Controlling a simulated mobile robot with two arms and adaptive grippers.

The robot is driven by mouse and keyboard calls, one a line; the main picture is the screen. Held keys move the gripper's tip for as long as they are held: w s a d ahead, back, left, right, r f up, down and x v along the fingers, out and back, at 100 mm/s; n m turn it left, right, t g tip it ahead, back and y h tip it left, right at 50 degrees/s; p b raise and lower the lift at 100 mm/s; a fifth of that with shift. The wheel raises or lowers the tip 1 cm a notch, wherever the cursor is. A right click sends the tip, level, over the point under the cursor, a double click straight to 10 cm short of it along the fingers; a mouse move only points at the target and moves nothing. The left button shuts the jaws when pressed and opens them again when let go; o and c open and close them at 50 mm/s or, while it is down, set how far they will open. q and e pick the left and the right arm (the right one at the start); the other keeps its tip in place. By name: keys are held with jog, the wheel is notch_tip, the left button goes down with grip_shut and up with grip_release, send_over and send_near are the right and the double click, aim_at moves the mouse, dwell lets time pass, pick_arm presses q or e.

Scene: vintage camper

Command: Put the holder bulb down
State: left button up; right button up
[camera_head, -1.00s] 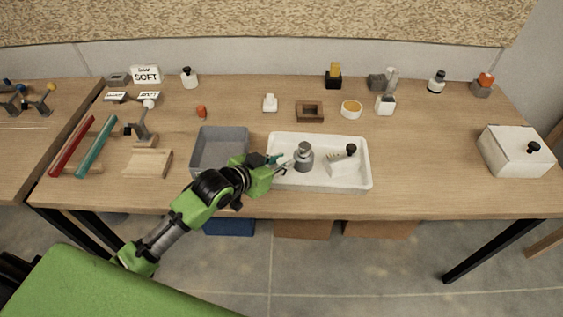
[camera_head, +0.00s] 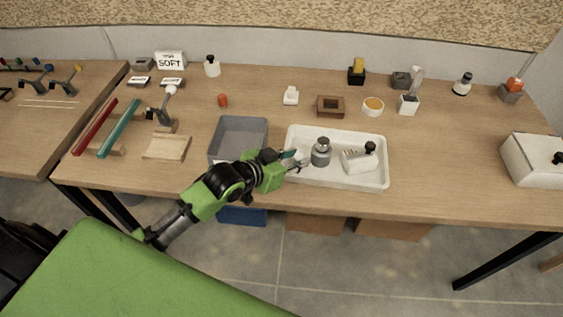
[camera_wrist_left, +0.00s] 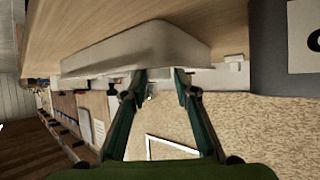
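My left gripper (camera_head: 301,164) is over the left part of a white tray (camera_head: 378,186). Its tips are just left of a grey round bottle-like thing (camera_head: 320,155) standing in the tray. In the left wrist view my left gripper (camera_wrist_left: 160,74) has its two fingers apart, with nothing clearly held between them. The tray (camera_wrist_left: 150,45) shows beyond the fingers there. No thing is plainly marked as the holder bulb. A grey stand with a white round top (camera_head: 171,89) is upright at the table's left. My right gripper is not in view.
A grey open bin (camera_head: 240,123) stands left of the tray. A white block with a black knob (camera_head: 359,160) lies in the tray's right half. Red and teal bars (camera_head: 118,128) lie far left. A white box (camera_head: 535,160) is at right. Clear wood lies between tray and box.

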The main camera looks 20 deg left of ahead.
pick_arm(q)
jog(key=v, duration=1)
jog(key=shift+b, duration=0.4)
jog(key=shift+s, duration=0.1)
jog(key=s+f+n+g+y, duration=0.15)
jog(key=s+f+g, duration=0.25)
jog(key=s+f, duration=0.5)
jog(key=s+f+n+g+y, duration=0.1)
jog(key=s+f+g+y, duration=0.25)
jog(key=s, duration=0.85)
notch_tip(320, 180, down, 26)
jog(key=s+g, duration=0.2)
jog(key=s+a+f, duration=0.2)
jog(key=s+f, duration=1.4)
jog(key=shift+s+a+f+m+g+h, duration=0.3)
jog(key=shift+s+a+f+m+g, duration=0.05)
jog(key=shift+s+a+f+g, duration=0.1)
